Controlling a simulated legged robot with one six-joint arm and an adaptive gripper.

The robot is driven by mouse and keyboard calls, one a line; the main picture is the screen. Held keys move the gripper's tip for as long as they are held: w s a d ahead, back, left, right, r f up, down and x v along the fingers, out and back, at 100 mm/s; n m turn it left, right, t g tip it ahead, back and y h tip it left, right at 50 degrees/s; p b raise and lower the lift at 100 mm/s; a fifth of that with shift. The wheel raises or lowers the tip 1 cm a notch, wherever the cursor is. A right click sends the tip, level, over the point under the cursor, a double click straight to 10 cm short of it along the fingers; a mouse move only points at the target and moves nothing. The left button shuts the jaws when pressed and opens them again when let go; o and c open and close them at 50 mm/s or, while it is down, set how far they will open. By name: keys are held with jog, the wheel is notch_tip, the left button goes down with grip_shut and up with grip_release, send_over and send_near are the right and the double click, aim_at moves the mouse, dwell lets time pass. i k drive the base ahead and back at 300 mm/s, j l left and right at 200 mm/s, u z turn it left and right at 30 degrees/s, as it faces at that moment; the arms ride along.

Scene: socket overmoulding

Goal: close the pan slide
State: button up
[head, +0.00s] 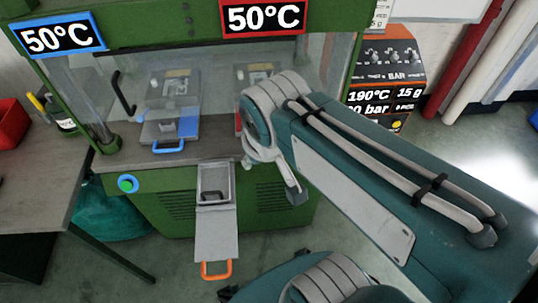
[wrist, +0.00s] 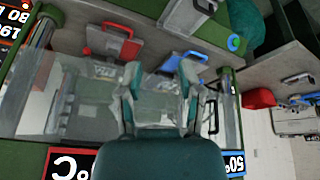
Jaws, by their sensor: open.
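The pan slide (head: 216,240) is a grey metal slide with an orange handle (head: 216,270). It sticks out from the front of the green press, low in the middle of the head view, with a small pan (head: 214,180) at its inner end. Part of the slide shows at the top of the wrist view (wrist: 184,16). My gripper (head: 291,186) is right of the pan and above the slide's handle in the head view, apart from both. In the wrist view my gripper (wrist: 160,76) is open, with nothing between its fingers.
The green press (head: 160,208) has a clear guard (head: 215,70) in front. A blue-handled mould (head: 168,130) sits inside; a red-handled one (wrist: 112,42) is beside it. A grey table (head: 50,160) with a red bin (head: 12,122) stands left. Floor around the orange handle looks clear.

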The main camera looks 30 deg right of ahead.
aim_at(216, 236)
jog(key=u, duration=1.3)
jog(key=k+l+u, duration=0.45)
jog(key=k+l, duration=0.2)
